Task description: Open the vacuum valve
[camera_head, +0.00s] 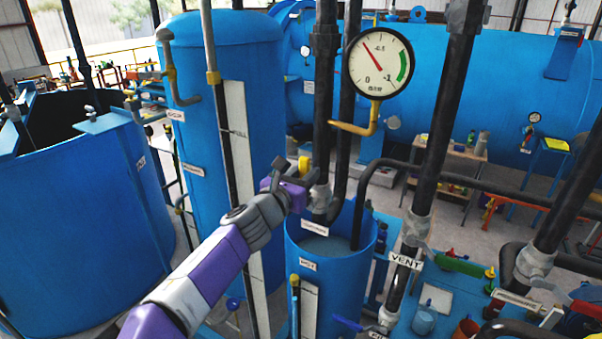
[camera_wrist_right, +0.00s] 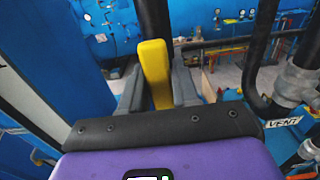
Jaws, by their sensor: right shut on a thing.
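The yellow valve lever (camera_head: 304,165) sits on the black vertical pipe above the small open blue tank. In the right wrist view the yellow lever (camera_wrist_right: 153,65) stands up between my two grey fingers. My right gripper (camera_head: 297,178) reaches in from the lower part of the head view and is shut on the lever. The fingers hide part of the lever and most of the valve body. The label below the valve (camera_head: 315,228) is too small to read. My left gripper is not in view.
A round pressure gauge (camera_head: 380,63) hangs above right, its red needle left of the green band. The small blue tank (camera_head: 330,270) stands just below the gripper. A tall blue tank (camera_head: 225,60) is behind my arm. Black pipes and a VENT label (camera_head: 406,261) are at right.

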